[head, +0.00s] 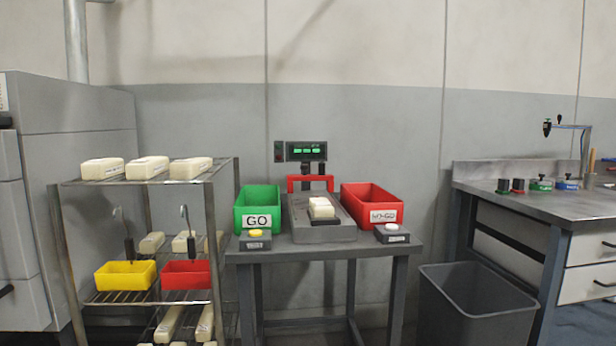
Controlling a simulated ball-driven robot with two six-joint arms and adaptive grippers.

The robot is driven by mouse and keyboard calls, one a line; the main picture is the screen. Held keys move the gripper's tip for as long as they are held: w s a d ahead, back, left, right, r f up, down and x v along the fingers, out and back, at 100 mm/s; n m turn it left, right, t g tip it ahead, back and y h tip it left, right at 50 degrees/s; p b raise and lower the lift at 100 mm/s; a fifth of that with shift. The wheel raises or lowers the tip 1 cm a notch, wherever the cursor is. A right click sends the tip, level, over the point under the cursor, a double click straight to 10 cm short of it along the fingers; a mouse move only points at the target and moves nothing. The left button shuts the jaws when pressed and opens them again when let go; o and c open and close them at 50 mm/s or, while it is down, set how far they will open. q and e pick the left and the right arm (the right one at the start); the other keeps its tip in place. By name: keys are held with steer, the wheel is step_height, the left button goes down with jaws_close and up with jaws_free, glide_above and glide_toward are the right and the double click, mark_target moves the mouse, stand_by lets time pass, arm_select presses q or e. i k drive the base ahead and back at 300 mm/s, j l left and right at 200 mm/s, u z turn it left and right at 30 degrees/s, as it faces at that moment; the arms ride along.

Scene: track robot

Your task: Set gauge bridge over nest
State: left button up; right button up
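A grey block that looks like the nest (322,232) sits at the middle of the small grey table. A cream part (321,208) lies on top of it, towards its front. A red piece that looks like the gauge bridge (310,183) stands behind the nest, at the back of the table. Dark upright posts or handles rise at the red piece; I cannot tell whether they belong to it. Its lower part is hidden behind the nest. It is not over the cream part. Neither of my grippers is in view.
A green GO bin (257,222) and a red NO-GO bin (383,216) flank the nest. Button boxes (255,241) and (392,236) sit at the front corners. A wire rack (62,184) stands left, a grey waste bin (470,310) and a workbench (540,200) right.

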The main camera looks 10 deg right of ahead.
mark_target(321, 176)
steer(key=i+l+u, duration=0.15)
steer(key=u, duration=0.3)
steer(key=i+l+u, duration=0.1)
steer(key=l+u, duration=0.15)
steer(key=u, duration=0.15)
steer(key=l+u, duration=0.25)
steer(key=u, duration=0.2)
steer(key=i+l, duration=0.05)
